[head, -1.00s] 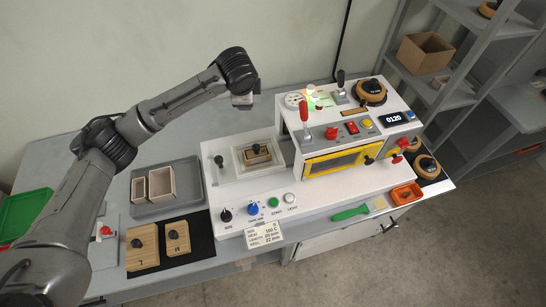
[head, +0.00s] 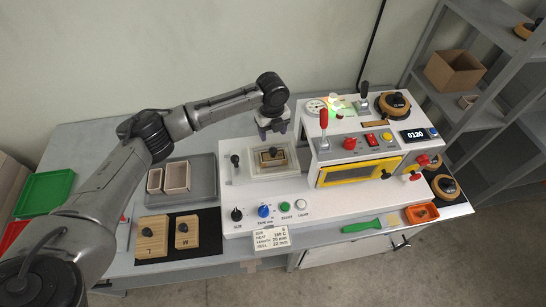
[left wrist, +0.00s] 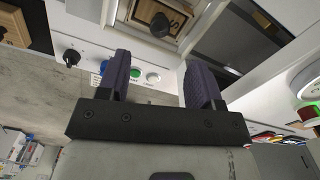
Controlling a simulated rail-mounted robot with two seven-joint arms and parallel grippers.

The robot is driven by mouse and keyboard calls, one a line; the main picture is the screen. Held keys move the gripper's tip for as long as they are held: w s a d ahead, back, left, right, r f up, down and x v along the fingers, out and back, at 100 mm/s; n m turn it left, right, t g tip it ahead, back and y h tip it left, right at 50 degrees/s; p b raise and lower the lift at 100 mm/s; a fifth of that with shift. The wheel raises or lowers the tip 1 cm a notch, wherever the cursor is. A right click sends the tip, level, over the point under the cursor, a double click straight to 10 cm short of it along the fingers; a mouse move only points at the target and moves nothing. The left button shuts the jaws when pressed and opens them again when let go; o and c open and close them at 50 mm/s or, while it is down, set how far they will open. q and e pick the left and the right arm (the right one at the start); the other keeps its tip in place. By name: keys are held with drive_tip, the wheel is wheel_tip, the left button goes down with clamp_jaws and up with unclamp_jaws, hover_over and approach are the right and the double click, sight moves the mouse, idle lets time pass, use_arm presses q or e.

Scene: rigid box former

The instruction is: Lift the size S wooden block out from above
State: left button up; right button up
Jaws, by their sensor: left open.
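The size S wooden block (head: 271,159) sits in a pale frame (head: 293,168) on the left part of the white machine, with a black knob on top. In the left wrist view the block (left wrist: 174,17) shows its letter S at the top edge, its knob left of the letter. My left gripper (head: 272,133) is open and empty, above and just behind the block in the head view, apart from it. In the left wrist view its two dark fingers (left wrist: 158,75) stand wide apart with nothing between them. My right gripper is not in view.
Blocks L (head: 152,238) and M (head: 186,232) lie on a black mat. A grey tray (head: 204,167) holds two open boxes. A black-knobbed lever (head: 235,161) stands left of the frame. The taller machine housing (head: 312,140) with a red-handled lever (head: 324,122) rises close on the right.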

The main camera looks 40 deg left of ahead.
sight(273, 149)
use_arm(q)
drive_tip(key=shift+d+f, duration=0.2)
drive_tip(key=shift+f, duration=4.5)
drive_tip(key=shift+c, duration=0.4)
drive_tip(key=c, duration=0.9)
